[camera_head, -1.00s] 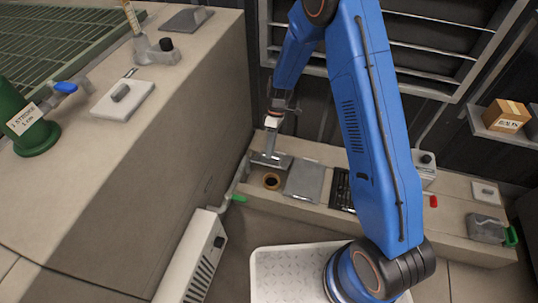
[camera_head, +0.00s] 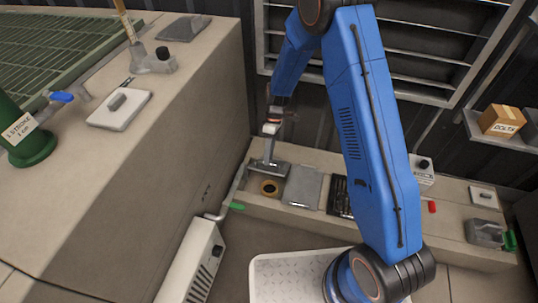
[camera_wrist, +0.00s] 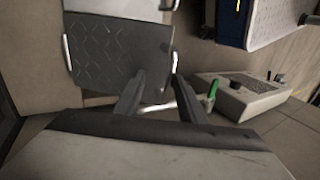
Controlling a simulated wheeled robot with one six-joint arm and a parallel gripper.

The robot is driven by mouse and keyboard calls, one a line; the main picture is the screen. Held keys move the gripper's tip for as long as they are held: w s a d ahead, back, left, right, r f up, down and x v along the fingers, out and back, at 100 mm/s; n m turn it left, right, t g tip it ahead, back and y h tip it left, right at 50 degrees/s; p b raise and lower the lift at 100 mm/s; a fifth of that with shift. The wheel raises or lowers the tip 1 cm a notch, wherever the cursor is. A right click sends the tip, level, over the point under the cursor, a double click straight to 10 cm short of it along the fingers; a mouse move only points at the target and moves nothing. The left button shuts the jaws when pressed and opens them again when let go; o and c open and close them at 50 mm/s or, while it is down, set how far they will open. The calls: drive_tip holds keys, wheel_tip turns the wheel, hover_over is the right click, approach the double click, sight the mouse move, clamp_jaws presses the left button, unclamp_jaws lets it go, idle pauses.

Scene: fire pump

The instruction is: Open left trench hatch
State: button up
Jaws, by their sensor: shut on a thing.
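The left trench hatch (camera_head: 267,168) is a small grey plate at the left end of the low trench ledge. It stands raised and tilted at the far side of an open pit with a brass-coloured ring (camera_head: 269,188) inside. My gripper (camera_head: 269,160) is shut on the hatch from above. The grip itself is hard to make out there.
The neighbouring grey cover (camera_head: 302,187) lies flat right of the pit, beside a dark grate (camera_head: 340,196). A green-handled lever (camera_head: 237,205) and a white box (camera_head: 196,260) are at the near left. A tall concrete block (camera_head: 150,150) bounds the left side.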

drive_tip(key=shift+w+r, duration=0.1)
drive_tip(key=v, duration=0.7)
drive_tip(key=shift+r, duration=0.15)
idle(0.5)
